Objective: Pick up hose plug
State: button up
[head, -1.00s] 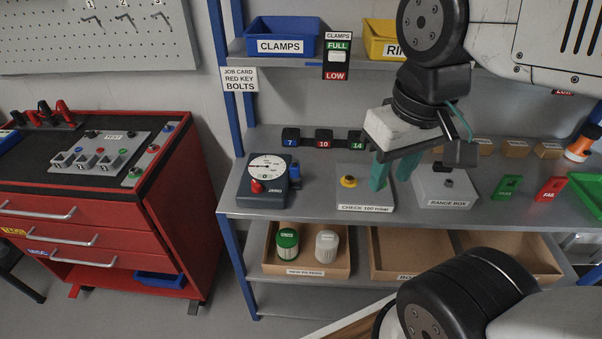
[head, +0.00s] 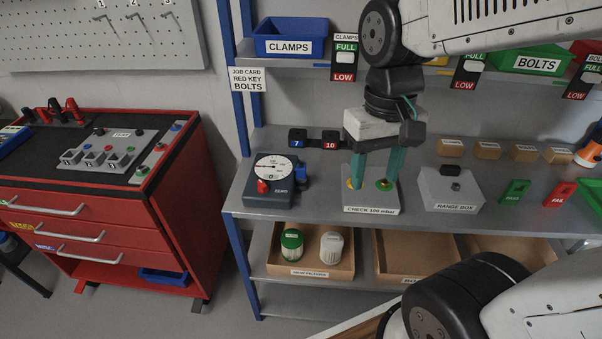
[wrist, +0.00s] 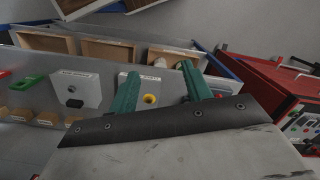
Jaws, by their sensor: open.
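A small yellow round piece (head: 350,184), which could be the hose plug, sits on the left of the grey plate (head: 376,205) marked "CHECK 100 mbar". The left finger partly covers the yellow piece in the head view. In the wrist view the yellow piece (wrist: 150,99) shows between the fingers of my gripper (wrist: 160,68), nearer the left one. I cannot tell whether a finger touches it.
A gauge block (head: 275,180) stands left of the plate, and the range box (head: 450,188) stands right. Dark numbered blocks (head: 331,140) stand behind at the left. The green (head: 514,192) and red (head: 559,194) tags lie farther right. A shelf hangs above.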

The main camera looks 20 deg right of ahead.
jog(key=w+f+m, duration=0.5)
jog(key=w, duration=0.4)
jog(key=m+t+y, duration=0.1)
jog(key=m+t, duration=0.1)
jog(key=m, duration=1.5)
send_over(301, 166)
jog(key=s+d, duration=0.1)
jog(key=d, duration=0.1)
notch_tip(301, 166, down, 8)
jog(key=r, duration=0.1)
jog(key=f, duration=0.2)
jog(key=a+f, duration=0.1)
jog(key=f, duration=0.2)
jog(key=w+a+f, duration=0.1)
jog(key=f, duration=0.2)
jog(key=shift+c, duration=0.3)
jog(key=c, duration=1)
